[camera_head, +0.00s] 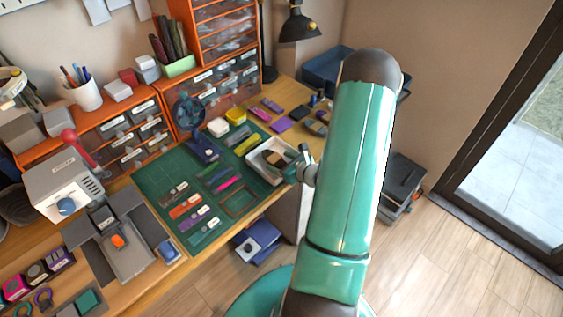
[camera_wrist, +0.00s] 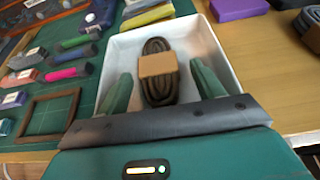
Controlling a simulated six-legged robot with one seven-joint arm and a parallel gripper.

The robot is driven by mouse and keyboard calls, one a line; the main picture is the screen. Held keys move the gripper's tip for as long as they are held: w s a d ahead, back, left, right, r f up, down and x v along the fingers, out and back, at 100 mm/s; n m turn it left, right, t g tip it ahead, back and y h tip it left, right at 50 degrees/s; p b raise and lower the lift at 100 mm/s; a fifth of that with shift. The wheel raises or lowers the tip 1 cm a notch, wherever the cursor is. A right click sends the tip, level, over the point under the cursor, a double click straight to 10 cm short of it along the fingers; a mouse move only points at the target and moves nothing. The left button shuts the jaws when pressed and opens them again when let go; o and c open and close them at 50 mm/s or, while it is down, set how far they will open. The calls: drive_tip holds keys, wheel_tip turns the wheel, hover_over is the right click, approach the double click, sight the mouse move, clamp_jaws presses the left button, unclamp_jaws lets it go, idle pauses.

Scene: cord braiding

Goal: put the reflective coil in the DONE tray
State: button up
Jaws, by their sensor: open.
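A dark brown coil of cord with a tan band (camera_wrist: 157,64) lies in a white tray (camera_wrist: 205,36). Whether this is the reflective coil, I cannot tell, and I can read no DONE label on the tray. My gripper (camera_wrist: 162,88) is open, its two green fingers on either side of the coil and apart from it, over the tray. In the head view the white tray (camera_head: 262,170) sits at the right of the green mat, beside my wrist; my arm hides part of that area.
The green cutting mat (camera_head: 165,165) holds several small bundles and a brown frame (camera_head: 238,202). A blue fan (camera_head: 190,115) stands behind it. Another dark coil (camera_wrist: 308,28) and a purple block (camera_wrist: 238,8) lie right of the tray. Orange drawers (camera_head: 225,75) line the wall.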

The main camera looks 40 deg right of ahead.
drive_tip(key=shift+r, duration=0.25)
drive_tip(key=v, duration=1.2)
drive_tip(key=w+a+r+n+g+y, duration=0.35)
drive_tip(key=a+r+n, duration=0.35)
drive_tip(key=a+n, duration=0.3)
drive_tip(key=w+a+r+n+g+y, duration=0.25)
drive_tip(key=a+r+n+y, duration=0.35)
drive_tip(key=a, duration=0.5)
drive_tip(key=s+a+r+n+g+h, duration=0.1)
drive_tip(key=s+a+r+n+h, duration=0.3)
drive_tip(key=r+n, duration=0.4)
drive_tip(key=s+a+r+n+g+h, duration=0.1)
drive_tip(key=s+a+r+n+h, duration=0.4)
drive_tip(key=r+n, duration=0.3)
drive_tip(key=a+n, duration=0.1)
drive_tip(key=n, duration=0.2)
drive_tip(key=shift+s+n+h, duration=0.2)
drive_tip(key=shift+n+h, duration=0.1)
drive_tip(key=shift+h, duration=0.05)
drive_tip(key=shift+a+r, duration=0.1)
drive_tip(key=shift+a, duration=0.05)
